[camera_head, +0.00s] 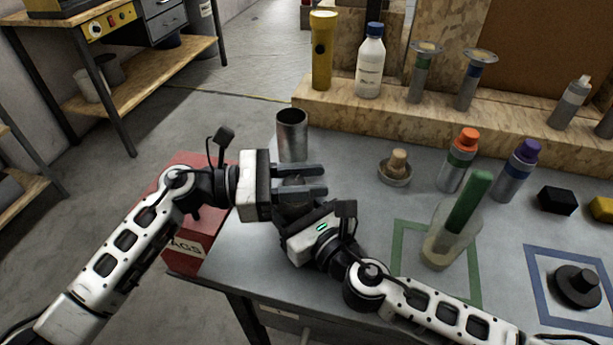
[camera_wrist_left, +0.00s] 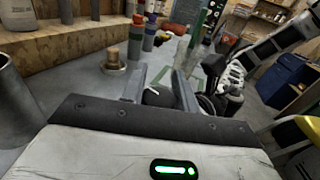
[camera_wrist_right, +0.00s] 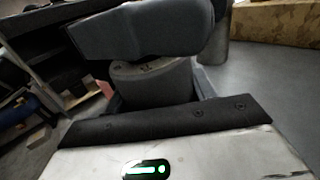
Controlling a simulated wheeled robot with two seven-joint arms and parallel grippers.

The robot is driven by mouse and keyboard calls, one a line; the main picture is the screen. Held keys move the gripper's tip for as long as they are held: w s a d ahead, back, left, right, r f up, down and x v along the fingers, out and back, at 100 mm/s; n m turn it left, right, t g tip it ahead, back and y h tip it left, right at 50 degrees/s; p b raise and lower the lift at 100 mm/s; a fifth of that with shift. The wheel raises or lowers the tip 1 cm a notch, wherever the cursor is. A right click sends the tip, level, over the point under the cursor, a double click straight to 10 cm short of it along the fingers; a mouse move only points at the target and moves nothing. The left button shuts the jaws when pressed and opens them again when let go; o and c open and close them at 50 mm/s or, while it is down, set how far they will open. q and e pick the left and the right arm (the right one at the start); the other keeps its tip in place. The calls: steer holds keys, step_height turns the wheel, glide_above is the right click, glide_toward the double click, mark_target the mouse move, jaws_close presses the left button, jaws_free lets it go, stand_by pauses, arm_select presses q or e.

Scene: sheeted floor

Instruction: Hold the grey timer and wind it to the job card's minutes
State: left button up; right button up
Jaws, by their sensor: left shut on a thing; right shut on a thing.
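The grey timer is a short grey cylinder (camera_wrist_right: 150,82) with dark marks on its upper face, seen between my right gripper's fingers in the right wrist view. My right gripper (camera_head: 292,204) is shut on its body from below. My left gripper (camera_head: 308,180) lies across the top, its fingers closed on the timer's dark rounded knob (camera_wrist_left: 157,97), which bears a white line in the left wrist view. The two grippers overlap in the head view and largely hide the timer. The dial's reading is not legible. I cannot make out a job card in any view.
A metal cup (camera_head: 292,137) stands just behind my left gripper. A wooden stamp in a dish (camera_head: 396,168), a green-handled tool in a clear holder (camera_head: 452,243) and capped bottles stand to the right. A red box (camera_head: 195,240) is left of the table.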

arm_select(q)
steer(key=m+g, duration=0.1)
steer(key=g, duration=0.1)
steer(key=m+g+y, duration=0.1)
steer(key=m+g, duration=0.1)
steer(key=g, duration=0.1)
steer(key=m+g, duration=0.2)
steer(key=g, duration=0.1)
steer(key=shift+s+a+y, duration=0.1)
steer(key=shift+s+y, duration=0.2)
steer(key=shift+s, duration=0.05)
steer(key=m+g+y, duration=0.1)
steer(key=g, duration=0.1)
steer(key=m+g+y, duration=0.1)
steer(key=m+g, duration=0.1)
steer(key=m+g+y, duration=0.2)
steer(key=shift+s+a, duration=0.2)
steer(key=shift+s, duration=0.2)
steer(key=shift+a+g+y, duration=0.1)
steer(key=shift+g+y, duration=0.2)
steer(key=o, duration=1)
steer(key=shift+r, duration=0.1)
step_height(320, 180, up, 10)
steer(key=shift+f, duration=0.1)
